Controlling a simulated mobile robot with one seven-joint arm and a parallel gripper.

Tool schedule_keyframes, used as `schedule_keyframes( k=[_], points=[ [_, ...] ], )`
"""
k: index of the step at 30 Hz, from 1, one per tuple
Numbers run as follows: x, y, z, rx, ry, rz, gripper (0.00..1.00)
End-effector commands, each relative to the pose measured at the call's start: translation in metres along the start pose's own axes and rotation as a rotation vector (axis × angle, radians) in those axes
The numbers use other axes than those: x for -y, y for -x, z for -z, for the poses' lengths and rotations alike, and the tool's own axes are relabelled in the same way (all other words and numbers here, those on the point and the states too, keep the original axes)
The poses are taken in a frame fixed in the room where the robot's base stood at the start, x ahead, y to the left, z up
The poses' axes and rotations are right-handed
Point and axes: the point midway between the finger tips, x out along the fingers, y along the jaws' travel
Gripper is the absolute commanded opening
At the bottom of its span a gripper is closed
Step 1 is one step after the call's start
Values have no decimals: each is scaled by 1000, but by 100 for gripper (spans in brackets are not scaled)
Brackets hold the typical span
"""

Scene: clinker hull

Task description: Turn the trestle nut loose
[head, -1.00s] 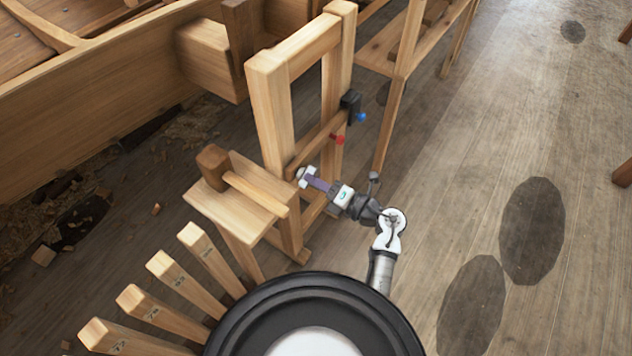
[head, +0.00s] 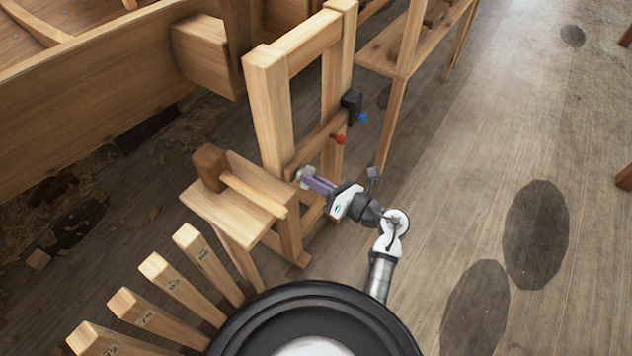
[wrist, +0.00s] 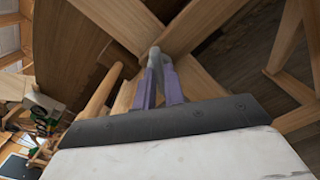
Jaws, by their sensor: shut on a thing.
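The wooden trestle (head: 272,115) stands upright in front of my arm in the head view. The pale grey trestle nut (head: 301,174) sits low on its near post, at the rail. My gripper (head: 307,181) has purple fingers and reaches the nut from the right. In the wrist view, the fingertips (wrist: 157,62) close together on the grey nut (wrist: 154,52), in front of crossing wooden members. The gripper is shut on the nut, and the fingers cover part of it.
A small wooden bench (head: 238,200) stands just left of the gripper. A black block with a blue knob (head: 362,117) and a red knob (head: 338,139) sit on the trestle above my arm. Several slanted wooden posts (head: 170,275) stand at lower left.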

Motion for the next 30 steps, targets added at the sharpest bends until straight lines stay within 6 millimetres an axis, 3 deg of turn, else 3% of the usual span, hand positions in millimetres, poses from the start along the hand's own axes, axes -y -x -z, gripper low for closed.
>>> schedule_keyframes(
  k=[11,12,17,26,30],
  points=[
    [0,0,0,-2,4,-1,0],
    [0,0,0,-2,4,-1,13],
    [0,0,0,-1,4,-1,33],
    [0,2,0,0,3,0,33],
    [1,16,0,1,3,3,33]
  ],
)
